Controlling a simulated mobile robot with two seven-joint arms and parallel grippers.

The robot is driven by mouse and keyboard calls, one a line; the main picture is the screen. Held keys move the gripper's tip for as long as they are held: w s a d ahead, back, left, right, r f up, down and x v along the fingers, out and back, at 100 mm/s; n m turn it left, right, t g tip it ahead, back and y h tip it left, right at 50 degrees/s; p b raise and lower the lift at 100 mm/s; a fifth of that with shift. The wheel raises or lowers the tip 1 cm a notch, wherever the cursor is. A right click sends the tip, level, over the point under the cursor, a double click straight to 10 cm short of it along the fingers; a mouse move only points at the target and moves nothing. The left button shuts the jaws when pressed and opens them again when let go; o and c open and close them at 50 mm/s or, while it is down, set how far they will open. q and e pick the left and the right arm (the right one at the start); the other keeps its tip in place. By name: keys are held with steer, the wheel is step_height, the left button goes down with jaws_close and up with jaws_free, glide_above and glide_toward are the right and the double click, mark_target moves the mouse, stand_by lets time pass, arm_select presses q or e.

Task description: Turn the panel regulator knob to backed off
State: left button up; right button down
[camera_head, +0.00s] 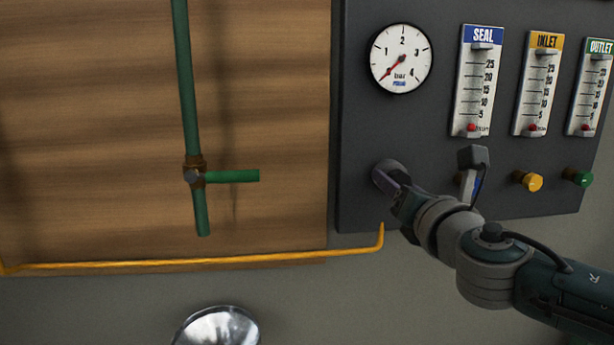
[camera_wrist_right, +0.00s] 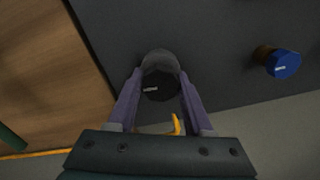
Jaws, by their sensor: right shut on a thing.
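The regulator knob (camera_wrist_right: 160,78) is dark, with a white pointer mark, and sits low on the left of the dark panel (camera_head: 357,130). In the head view, the knob (camera_head: 386,172) is partly hidden by my gripper. My right gripper (camera_wrist_right: 156,92) is shut on it, with one finger on each side. In the wrist view the white mark lies nearly level, on the left part of the knob's face. The round bar gauge (camera_head: 401,58) above it has its red needle pointing down-left, near the low end of the scale. My left gripper is not in view.
Flowmeters marked SEAL (camera_head: 478,82), INLET (camera_head: 537,85) and OUTLET (camera_head: 591,88) are on the panel. Blue (camera_wrist_right: 283,64), yellow (camera_head: 532,182) and green (camera_head: 581,178) knobs sit below them. A yellow pipe (camera_head: 200,262) runs below, and a green pipe (camera_head: 187,80) with a valve stands left.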

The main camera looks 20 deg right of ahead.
steer(key=shift+n, duration=0.7)
steer(key=shift+c, duration=1.5)
jaws_free()
steer(key=shift+s, duration=0.1)
steer(key=shift+s+a, duration=0.1)
steer(key=shift+s, duration=0.15)
steer(key=p+v, duration=0.1)
steer(key=v, duration=0.8)
steer(key=shift+s, duration=0.15)
